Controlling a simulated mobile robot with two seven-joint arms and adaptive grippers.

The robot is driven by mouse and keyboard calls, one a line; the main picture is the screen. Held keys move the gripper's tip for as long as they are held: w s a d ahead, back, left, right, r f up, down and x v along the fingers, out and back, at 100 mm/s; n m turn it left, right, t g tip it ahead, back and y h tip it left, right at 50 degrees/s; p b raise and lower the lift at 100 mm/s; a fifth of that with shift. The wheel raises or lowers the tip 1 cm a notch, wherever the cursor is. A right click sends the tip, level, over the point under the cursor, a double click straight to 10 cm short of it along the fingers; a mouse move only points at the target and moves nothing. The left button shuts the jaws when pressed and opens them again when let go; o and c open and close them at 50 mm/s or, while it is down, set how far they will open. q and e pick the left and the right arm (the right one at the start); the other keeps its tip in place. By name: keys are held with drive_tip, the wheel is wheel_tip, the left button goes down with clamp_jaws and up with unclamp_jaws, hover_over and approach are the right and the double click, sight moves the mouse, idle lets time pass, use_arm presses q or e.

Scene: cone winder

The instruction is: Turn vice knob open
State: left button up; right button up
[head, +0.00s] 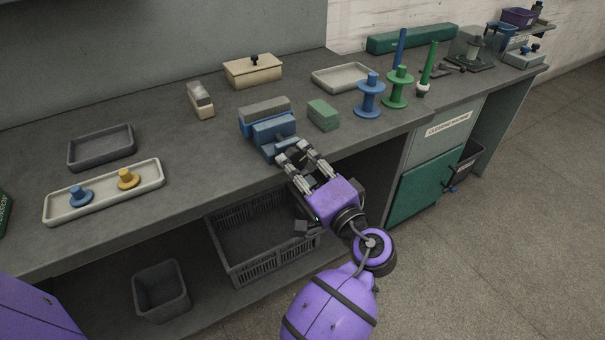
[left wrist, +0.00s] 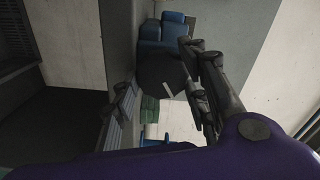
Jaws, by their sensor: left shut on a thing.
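The blue vice (head: 270,127) stands near the front edge of the grey bench in the head view, and its blue body (left wrist: 165,32) shows at the top of the left wrist view. The dark round vice knob (left wrist: 160,72) faces the left wrist camera. In the head view the fingers hide most of it. My left gripper (head: 293,153) is at the front of the vice, with its fingers on either side of the knob and shut on it. My right gripper is not in view.
A green block (head: 323,114) stands close right of the vice. A blue spool (head: 370,96) and a green spool (head: 398,88) stand farther right. A cream tray (head: 105,190) with two small knobs lies left. A grey crate (head: 262,240) sits below the bench edge.

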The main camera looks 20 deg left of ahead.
use_arm(q)
drive_tip(key=n+b, duration=0.1)
drive_tip(key=f+n+b, duration=0.1)
drive_tip(key=n+b, duration=0.1)
drive_tip(key=shift+n+b, duration=0.8)
drive_tip(key=shift+b, duration=0.15)
drive_tip(key=n+b, duration=0.2)
drive_tip(key=b, duration=0.1)
drive_tip(key=n+b, duration=0.2)
drive_tip(key=n, duration=0.1)
drive_tip(key=shift+w+r+n+b, duration=0.1)
drive_tip(key=shift+r+n+b, duration=0.1)
drive_tip(key=shift+n+b, duration=0.5)
drive_tip(key=shift+b, duration=0.05)
drive_tip(key=shift+d+r+n, duration=0.1)
drive_tip(key=shift+r+n, duration=0.05)
drive_tip(key=shift+n, duration=0.15)
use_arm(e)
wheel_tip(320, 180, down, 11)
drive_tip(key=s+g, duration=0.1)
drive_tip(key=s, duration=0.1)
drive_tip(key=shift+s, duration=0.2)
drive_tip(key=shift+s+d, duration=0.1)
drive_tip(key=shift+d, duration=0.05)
use_arm(q)
drive_tip(key=o, duration=1.1)
drive_tip(key=shift+r, duration=0.1)
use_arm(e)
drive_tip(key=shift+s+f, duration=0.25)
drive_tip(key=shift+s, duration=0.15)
